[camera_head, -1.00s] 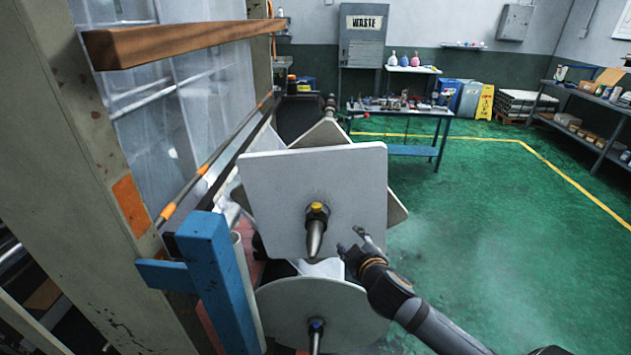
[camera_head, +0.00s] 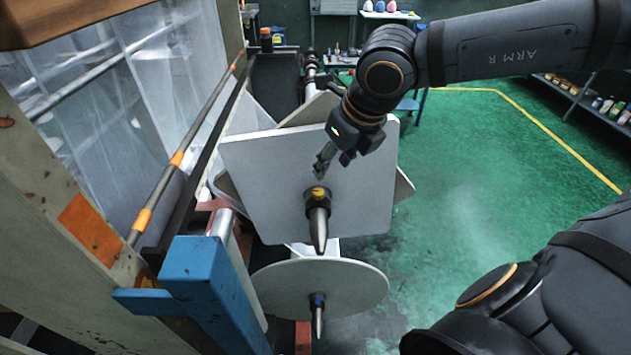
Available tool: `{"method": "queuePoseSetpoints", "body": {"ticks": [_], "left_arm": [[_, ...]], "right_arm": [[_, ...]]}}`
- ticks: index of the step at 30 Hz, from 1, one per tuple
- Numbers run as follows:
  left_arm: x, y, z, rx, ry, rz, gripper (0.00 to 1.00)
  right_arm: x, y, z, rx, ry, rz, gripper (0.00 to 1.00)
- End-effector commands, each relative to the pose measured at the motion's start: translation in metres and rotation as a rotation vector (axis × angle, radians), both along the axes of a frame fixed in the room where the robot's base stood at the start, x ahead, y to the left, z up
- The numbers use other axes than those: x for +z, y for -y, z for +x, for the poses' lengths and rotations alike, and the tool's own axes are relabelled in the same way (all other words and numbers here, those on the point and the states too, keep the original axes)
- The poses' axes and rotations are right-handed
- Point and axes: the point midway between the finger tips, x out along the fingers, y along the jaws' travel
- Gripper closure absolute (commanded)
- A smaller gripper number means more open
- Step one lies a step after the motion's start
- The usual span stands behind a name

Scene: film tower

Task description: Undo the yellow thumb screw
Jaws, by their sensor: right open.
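The yellow thumb screw (camera_head: 318,193) sits on the dark collar of a pointed metal spindle (camera_head: 319,228), in front of a square white plate (camera_head: 265,165). My right gripper (camera_head: 320,172) hangs from above, its fingers pointing down just over the screw. It is open, with a small gap that I cannot measure between the fingertips and the screw. Part of the plate's upper right is hidden behind the gripper and wrist. My left gripper is not in view.
A blue post (camera_head: 205,285) stands at the left, beside an orange-marked rod (camera_head: 177,158). Green floor (camera_head: 460,170) lies open to the right.

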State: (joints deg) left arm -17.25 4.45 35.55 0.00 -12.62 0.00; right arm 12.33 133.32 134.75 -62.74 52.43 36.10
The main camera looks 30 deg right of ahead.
Motion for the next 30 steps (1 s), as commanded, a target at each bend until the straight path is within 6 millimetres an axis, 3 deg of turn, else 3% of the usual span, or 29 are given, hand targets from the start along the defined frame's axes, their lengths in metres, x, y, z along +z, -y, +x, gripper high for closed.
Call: {"method": "queuePoseSetpoints", "body": {"ticks": [5, 18, 24, 30], "left_arm": [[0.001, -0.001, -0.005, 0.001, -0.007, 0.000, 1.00], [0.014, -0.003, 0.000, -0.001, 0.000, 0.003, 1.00], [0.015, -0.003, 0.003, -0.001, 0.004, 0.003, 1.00], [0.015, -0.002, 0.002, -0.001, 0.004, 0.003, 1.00]], "right_arm": [[-0.010, -0.001, 0.004, 0.001, -0.005, 0.002, 0.52], [-0.084, -0.002, 0.034, 0.003, -0.006, 0.002, 0.52], [-0.097, -0.004, 0.039, 0.003, -0.003, 0.006, 0.52], [-0.098, -0.004, 0.040, 0.003, -0.001, 0.007, 0.52]]}}
